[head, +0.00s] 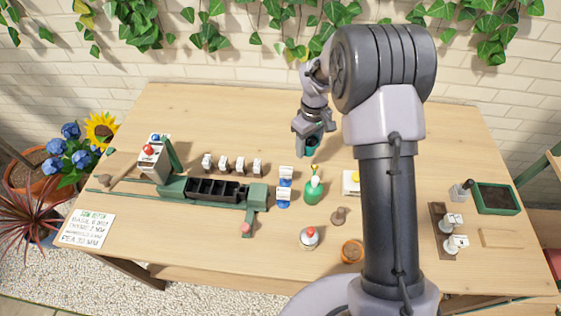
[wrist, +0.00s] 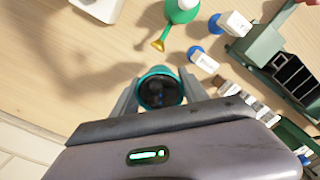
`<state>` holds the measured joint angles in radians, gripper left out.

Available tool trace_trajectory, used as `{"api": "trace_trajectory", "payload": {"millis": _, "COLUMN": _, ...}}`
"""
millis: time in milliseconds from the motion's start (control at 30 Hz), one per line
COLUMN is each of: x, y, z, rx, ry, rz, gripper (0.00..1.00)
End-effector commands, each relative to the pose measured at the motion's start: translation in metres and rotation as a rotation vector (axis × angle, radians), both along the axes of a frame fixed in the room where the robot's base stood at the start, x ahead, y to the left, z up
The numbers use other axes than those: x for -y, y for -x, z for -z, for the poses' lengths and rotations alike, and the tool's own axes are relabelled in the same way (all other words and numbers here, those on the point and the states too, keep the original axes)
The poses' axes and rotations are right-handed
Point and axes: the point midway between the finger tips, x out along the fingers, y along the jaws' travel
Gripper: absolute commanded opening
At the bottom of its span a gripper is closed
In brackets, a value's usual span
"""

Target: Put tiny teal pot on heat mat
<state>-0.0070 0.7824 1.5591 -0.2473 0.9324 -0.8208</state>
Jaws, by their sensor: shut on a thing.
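My gripper (head: 307,137) is shut on the tiny teal pot (wrist: 161,90) and holds it over the back middle of the table. In the wrist view the pot sits between the two fingers, with its round teal rim towards the camera and a dark inside. In the head view the pot (head: 314,143) is partly hidden by the gripper. I cannot pick out the heat mat for sure in either view; my arm hides part of the table on the right.
A green bottle (head: 314,190) with a yellow tip stands in front of the gripper, beside blue-and-white items (head: 284,196). A black-celled tray (head: 213,190) and several small white blocks are to the left. A green planter (head: 496,198) is at the right. The back left table is clear.

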Motion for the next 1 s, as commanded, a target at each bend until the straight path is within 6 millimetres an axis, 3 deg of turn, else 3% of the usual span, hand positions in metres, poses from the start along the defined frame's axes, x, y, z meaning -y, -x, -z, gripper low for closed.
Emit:
{"api": "trace_trajectory", "payload": {"millis": 500, "x": 0.000, "y": -0.001, "z": 0.102, "rx": -0.002, "ry": -0.001, "rz": -0.008, "gripper": 0.08}}
{"api": "trace_trajectory", "payload": {"millis": 867, "x": 0.000, "y": -0.001, "z": 0.105, "rx": 0.000, "ry": 0.000, "rz": -0.007, "gripper": 0.08}}
{"api": "trace_trajectory", "payload": {"millis": 900, "x": 0.000, "y": -0.001, "z": 0.104, "rx": 0.000, "ry": 0.000, "rz": -0.007, "gripper": 0.60}}
{"api": "trace_trajectory", "payload": {"millis": 1000, "x": 0.000, "y": -0.001, "z": 0.103, "rx": 0.000, "ry": 0.000, "rz": -0.007, "gripper": 0.74}}
